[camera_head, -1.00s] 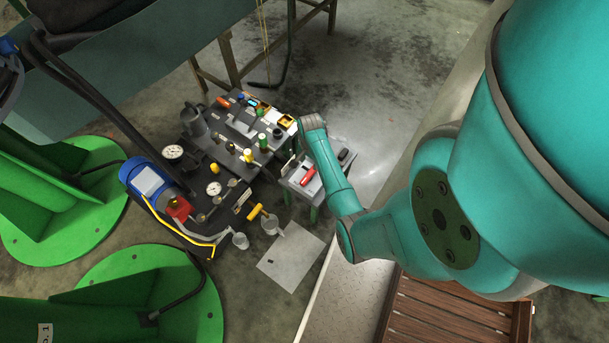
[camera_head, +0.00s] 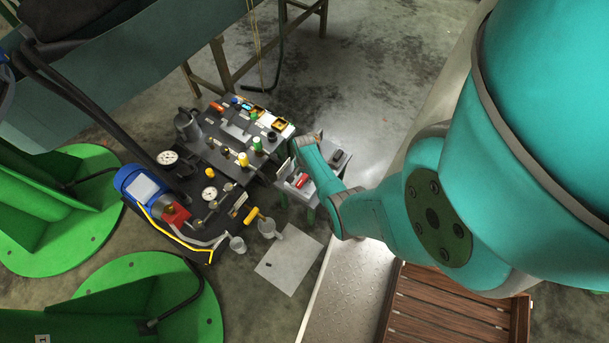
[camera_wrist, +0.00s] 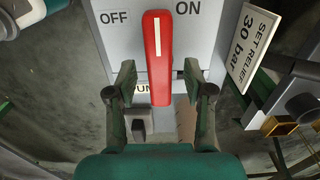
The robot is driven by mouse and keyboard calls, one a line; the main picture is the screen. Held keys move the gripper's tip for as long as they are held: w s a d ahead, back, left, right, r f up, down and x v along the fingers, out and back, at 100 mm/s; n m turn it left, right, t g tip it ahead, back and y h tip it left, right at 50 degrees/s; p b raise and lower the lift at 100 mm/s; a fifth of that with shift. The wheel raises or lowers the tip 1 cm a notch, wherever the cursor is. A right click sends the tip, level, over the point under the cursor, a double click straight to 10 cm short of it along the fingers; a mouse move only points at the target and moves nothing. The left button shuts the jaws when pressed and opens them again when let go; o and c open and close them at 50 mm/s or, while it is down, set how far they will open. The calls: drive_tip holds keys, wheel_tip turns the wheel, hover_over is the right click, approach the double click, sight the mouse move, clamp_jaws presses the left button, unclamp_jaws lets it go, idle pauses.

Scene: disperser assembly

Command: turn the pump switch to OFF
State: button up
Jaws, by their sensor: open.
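The pump switch is a red lever (camera_wrist: 158,55) with a white stripe, on a grey panel in the wrist view. The lever stands almost upright in that picture, between the OFF label (camera_wrist: 115,17) at left and the ON label (camera_wrist: 187,8) at right. My gripper (camera_wrist: 159,82) is open, one finger on each side of the lever's lower end, with gaps visible. I cannot tell the depth between fingertips and lever. In the head view the red lever (camera_head: 301,180) shows beside my arm; the gripper is hidden there.
A "SET RELIEF 30 bar" sign (camera_wrist: 254,45) stands right of the panel. A dark knob (camera_wrist: 139,129) sits below the lever. In the head view, the pump unit with gauges (camera_head: 209,194) is left of the switch box, and a white sheet (camera_head: 290,262) lies on the floor.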

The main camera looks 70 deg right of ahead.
drive_tip(key=shift+f, duration=0.15)
clamp_jaws()
